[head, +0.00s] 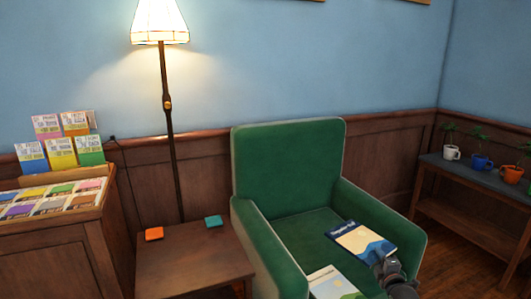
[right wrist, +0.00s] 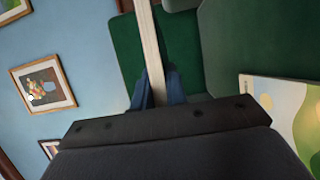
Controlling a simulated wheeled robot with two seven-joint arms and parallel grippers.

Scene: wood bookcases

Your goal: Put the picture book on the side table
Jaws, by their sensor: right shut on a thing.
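A book with a blue and yellow landscape cover (head: 362,241) is in my right gripper (head: 385,264), over the right side of the green armchair. In the right wrist view, the fingers are shut on its pale page edge (right wrist: 150,45). A second, pale book with a green and blue cover (head: 332,284) lies on the seat's front; a pale cover (right wrist: 285,100) also shows at the right wrist view's right. I cannot read either title. The wooden side table (head: 190,270) stands left of the armchair. My left gripper is not in view.
An orange coaster (head: 154,234) and a teal coaster (head: 214,221) lie near the side table's back edge; its front is clear. The armchair (head: 290,170) has raised arms. A floor lamp (head: 168,110) stands behind the table. A book display (head: 50,215) is at left, a plant shelf (head: 480,176) at right.

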